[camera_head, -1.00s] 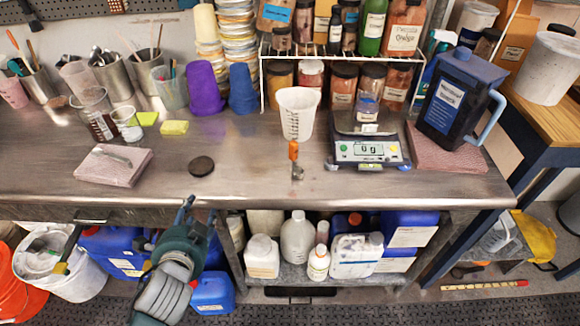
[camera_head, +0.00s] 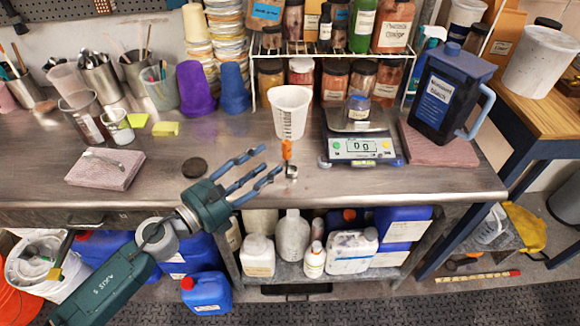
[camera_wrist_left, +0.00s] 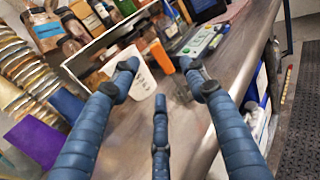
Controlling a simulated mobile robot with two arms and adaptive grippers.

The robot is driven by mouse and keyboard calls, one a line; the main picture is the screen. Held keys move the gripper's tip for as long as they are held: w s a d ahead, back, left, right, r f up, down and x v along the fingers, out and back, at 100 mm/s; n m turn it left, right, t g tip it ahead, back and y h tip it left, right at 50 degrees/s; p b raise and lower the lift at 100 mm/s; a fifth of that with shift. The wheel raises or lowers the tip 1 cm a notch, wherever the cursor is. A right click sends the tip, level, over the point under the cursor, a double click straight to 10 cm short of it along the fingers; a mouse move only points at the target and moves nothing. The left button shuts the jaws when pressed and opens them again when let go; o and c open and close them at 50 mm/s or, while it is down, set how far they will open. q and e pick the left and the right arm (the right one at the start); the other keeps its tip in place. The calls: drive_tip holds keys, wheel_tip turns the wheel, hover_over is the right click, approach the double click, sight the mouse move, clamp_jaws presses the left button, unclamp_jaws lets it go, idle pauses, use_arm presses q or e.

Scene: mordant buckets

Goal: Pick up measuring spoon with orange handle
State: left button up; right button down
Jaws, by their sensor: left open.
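The measuring spoon has an orange handle (camera_head: 287,150) and a small metal bowl (camera_head: 291,171). It is on the metal bench (camera_head: 340,185) near the front edge, just in front of a white measuring beaker (camera_head: 290,112). My left gripper (camera_head: 268,167) is open and empty, its blue fingers spread just left of the spoon and pointing towards it. In the left wrist view the orange handle (camera_wrist_left: 161,57) shows beyond and between the fingertips, beside the beaker (camera_wrist_left: 140,82). My right gripper is not in view.
A scale (camera_head: 361,148) bearing a small jar stands right of the spoon. A wire shelf (camera_head: 333,52) with jars is behind. A dark round disc (camera_head: 194,167) and a stack of pink cloths (camera_head: 105,168) lie to the left. Bottles stand below the bench.

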sight(287, 146)
use_arm(q)
drive_tip(key=p+x, duration=0.2)
drive_tip(key=x, duration=0.6)
drive_tip(key=shift+w+d+r, duration=0.15)
drive_tip(key=shift+r, duration=0.05)
drive_tip(key=shift+w+d+f, duration=0.15)
drive_tip(key=shift+w+d, duration=0.05)
drive_tip(key=shift+s+a, duration=0.1)
drive_tip(key=shift+c, duration=1.3)
drive_tip(key=c, duration=0.7)
drive_tip(key=shift+c, duration=0.7)
wheel_tip(287, 146, up, 20)
drive_tip(key=p, duration=1.1)
